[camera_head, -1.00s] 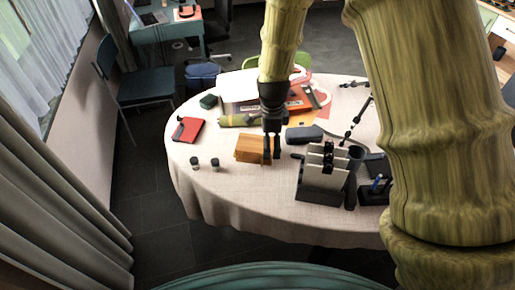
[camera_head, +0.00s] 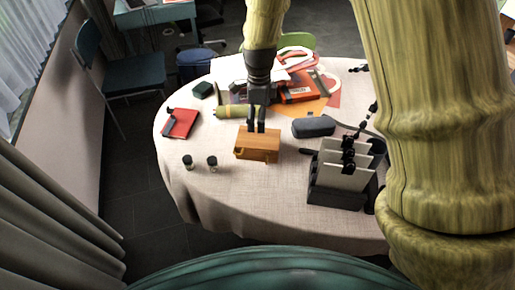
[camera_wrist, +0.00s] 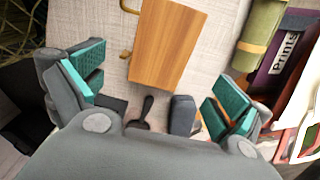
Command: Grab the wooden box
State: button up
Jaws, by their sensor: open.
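The wooden box (camera_head: 257,146) is a small orange-brown block with brass-coloured fittings, resting on the white-clothed round table (camera_head: 225,205). In the wrist view the wooden box (camera_wrist: 168,42) lies beyond the fingertips, at the upper middle, with its brass fittings on its left side. My gripper (camera_head: 256,124) is at the far side of the box in the head view, its dark fingers pointing down. In the wrist view my gripper (camera_wrist: 160,92) has its teal-padded fingers spread wide, with nothing between them. Whether the fingers touch the box cannot be told.
A black letter rack (camera_head: 340,180) stands to the right of the box. A dark case (camera_head: 313,126) lies behind it on the right, and a green cylinder (camera_head: 230,112) lies behind left. Two small jars (camera_head: 188,162) and a red notebook (camera_head: 181,123) are on the left. The front cloth is clear.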

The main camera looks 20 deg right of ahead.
aim_at(258, 137)
jog(key=shift+w+f, duration=0.1)
jog(key=shift+f, duration=0.4)
notch_tip(258, 137, down, 4)
jog(key=shift+d+r+p, duration=0.1)
jog(key=shift+d+p, duration=0.05)
jog(key=shift+p, duration=0.2)
jog(key=shift+w+f+p, duration=0.1)
jog(key=shift+f+p, duration=0.8)
jog(key=shift+f, duration=2.35)
jog(key=c, duration=1.3)
jog(key=shift+c, duration=0.9)
jog(key=shift+w+r, duration=0.1)
jog(key=shift+r, duration=0.05)
